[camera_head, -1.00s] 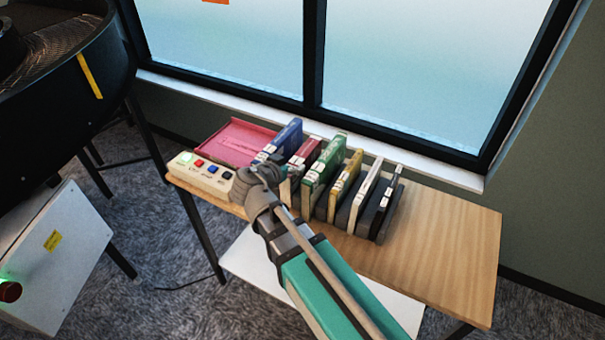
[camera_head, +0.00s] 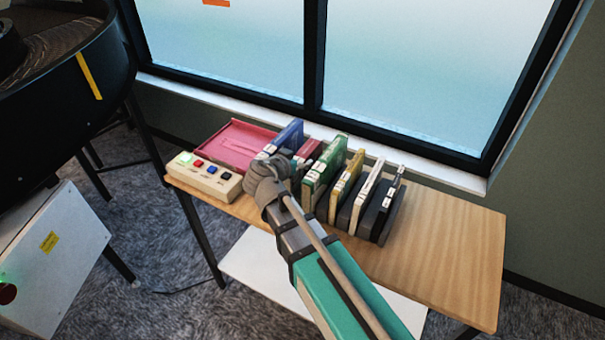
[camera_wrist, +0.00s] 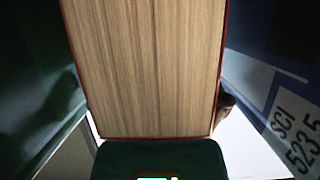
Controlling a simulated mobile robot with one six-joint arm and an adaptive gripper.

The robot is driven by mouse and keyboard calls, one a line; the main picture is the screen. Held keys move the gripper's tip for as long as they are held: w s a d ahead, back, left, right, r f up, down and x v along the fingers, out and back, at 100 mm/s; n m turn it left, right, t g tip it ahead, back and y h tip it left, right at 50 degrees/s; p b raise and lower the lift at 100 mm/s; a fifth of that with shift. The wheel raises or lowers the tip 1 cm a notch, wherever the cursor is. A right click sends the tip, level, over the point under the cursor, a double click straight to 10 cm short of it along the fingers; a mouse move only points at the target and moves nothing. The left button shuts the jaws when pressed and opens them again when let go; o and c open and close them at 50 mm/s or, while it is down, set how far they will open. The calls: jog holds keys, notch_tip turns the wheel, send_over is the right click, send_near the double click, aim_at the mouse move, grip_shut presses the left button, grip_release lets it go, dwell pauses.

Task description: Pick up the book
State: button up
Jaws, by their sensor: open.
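A row of upright books stands on the wooden table in the head view: blue (camera_head: 288,135), red (camera_head: 307,152), green (camera_head: 325,165), yellow (camera_head: 347,182), white (camera_head: 367,190) and black (camera_head: 385,205). My gripper (camera_head: 265,175) is at the row's near side, in front of the blue and red books, partly hiding them. In the wrist view, the pale page edges of the red-covered book (camera_wrist: 145,65) fill the middle. A dark fingertip shows at its right side. My gripper is open; contact with the book cannot be told.
In the wrist view, the green book (camera_wrist: 30,75) is close on the left and the blue book (camera_wrist: 275,70) on the right. A button box (camera_head: 205,175) and red tray (camera_head: 235,143) are left of the row. The table's right end (camera_head: 455,240) is clear.

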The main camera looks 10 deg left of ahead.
jog(key=shift+x, duration=1.05)
grip_shut()
